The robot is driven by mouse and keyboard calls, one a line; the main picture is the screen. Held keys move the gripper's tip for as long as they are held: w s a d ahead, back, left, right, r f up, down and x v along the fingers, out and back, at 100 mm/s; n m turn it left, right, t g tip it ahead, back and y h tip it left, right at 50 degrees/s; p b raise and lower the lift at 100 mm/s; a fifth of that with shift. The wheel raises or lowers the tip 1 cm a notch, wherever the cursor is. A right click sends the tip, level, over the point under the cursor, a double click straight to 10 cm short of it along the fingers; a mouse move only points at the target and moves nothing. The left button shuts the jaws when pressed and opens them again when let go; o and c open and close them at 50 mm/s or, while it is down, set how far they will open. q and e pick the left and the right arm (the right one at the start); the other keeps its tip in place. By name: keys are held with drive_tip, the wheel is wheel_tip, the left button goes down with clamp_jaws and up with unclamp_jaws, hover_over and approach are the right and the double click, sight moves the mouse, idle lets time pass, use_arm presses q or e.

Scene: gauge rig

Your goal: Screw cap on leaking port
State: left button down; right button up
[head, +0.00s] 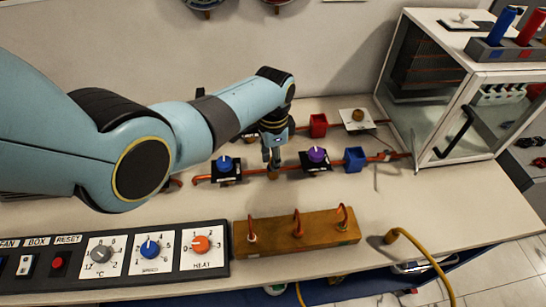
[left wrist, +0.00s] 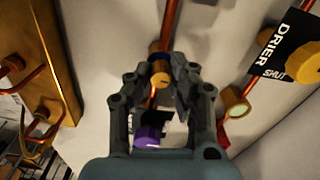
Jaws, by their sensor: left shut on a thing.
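My left gripper (head: 271,163) reaches down over the front copper pipe, between the blue-knob valve and the purple-knob valve. In the left wrist view its fingers (left wrist: 160,84) are closed around a small round brass cap (left wrist: 161,76). The cap sits at a brass port on the copper pipe (left wrist: 165,28), which shows just beyond it. In the head view a brass fitting (head: 272,175) shows on the pipe directly under the fingertips. I cannot tell how far the cap is threaded. No leak is clearly visible. My right gripper is in neither view.
The purple knob (head: 317,154) and blue knob (head: 224,163) flank the gripper closely. A blue block (head: 355,159) and red block (head: 318,125) sit on the pipes. A wooden block with copper loops (head: 325,235) and control panel (head: 120,262) lie in front. A glass-fronted cabinet (head: 424,100) stands right.

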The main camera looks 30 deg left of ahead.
use_arm(q)
drive_tip(key=m, duration=0.5)
drive_tip(key=shift+m, duration=1.1)
drive_tip(key=m, duration=0.3)
drive_tip(key=shift+m, duration=1.5)
drive_tip(key=c, duration=0.8)
unclamp_jaws()
drive_tip(key=shift+r, duration=0.15)
